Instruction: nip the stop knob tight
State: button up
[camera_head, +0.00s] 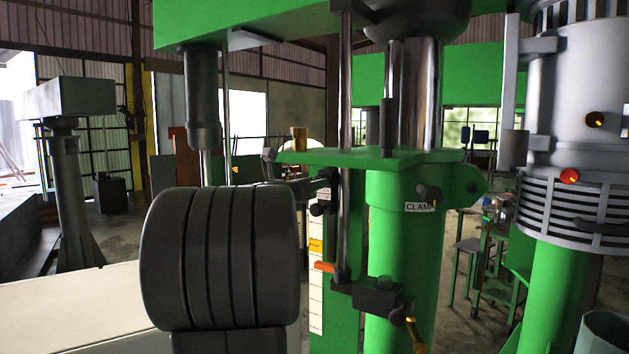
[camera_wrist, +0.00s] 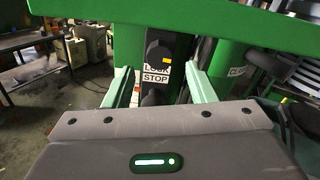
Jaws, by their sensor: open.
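In the wrist view, two round black knobs sit one above the other, an upper knob (camera_wrist: 159,50) and a lower knob (camera_wrist: 152,97). White labels reading LOCK and STOP (camera_wrist: 157,77) lie between them; I cannot tell surely which knob is the stop knob. My gripper (camera_wrist: 157,74) is open, its two pale green fingers to the left and right of the labels, with nothing held. The lower knob is partly hidden by the gripper body. In the head view a small black knob (camera_head: 319,209) shows beside the scale; my gripper is hidden behind my dark arm.
The green column (camera_head: 400,245) carries a CLAMP label (camera_head: 418,207) and a clamp knob (camera_head: 430,194). A green plate (camera_head: 375,157) overhangs the knob area. A thin steel rod (camera_head: 344,110) and a white scale (camera_head: 316,300) with an orange pointer (camera_head: 324,267) stand close by.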

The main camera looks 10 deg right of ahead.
jog(key=shift+x, duration=1.55)
jog(key=shift+c, duration=0.2)
jog(key=c, duration=0.9)
